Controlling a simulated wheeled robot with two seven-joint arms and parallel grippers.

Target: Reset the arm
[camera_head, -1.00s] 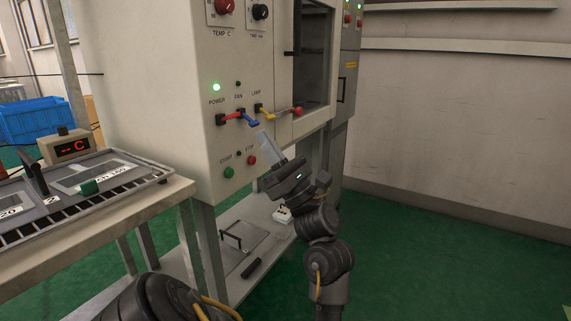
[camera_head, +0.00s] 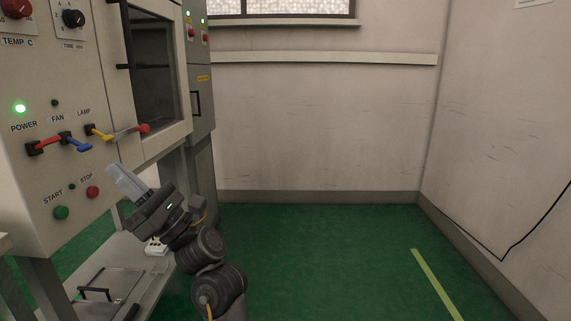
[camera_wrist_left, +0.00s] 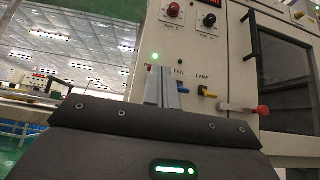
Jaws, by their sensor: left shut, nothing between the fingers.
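My left gripper (camera_head: 124,182) is shut and empty in the head view, raised in front of the lower panel of a beige cabinet (camera_head: 150,160). Its pale fingers point up and left, just right of the red stop button (camera_head: 92,192) in the picture. The left wrist view shows the fingers (camera_wrist_left: 161,88) together, in front of the panel below the power lamp (camera_wrist_left: 155,57). The red (camera_head: 45,146), blue (camera_head: 76,143) and yellow (camera_head: 99,133) switch levers stand above the gripper in the head view. I cannot tell whether the fingers touch the panel. My right gripper is out of view.
The cabinet's windowed door (camera_head: 160,75) is closed, with a red-knobbed lever (camera_head: 143,128) at its lower edge. A shelf below holds a small white box (camera_head: 156,248) and a flat plate with a handle (camera_head: 105,290). Green floor (camera_head: 330,260) to the right is open up to the wall.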

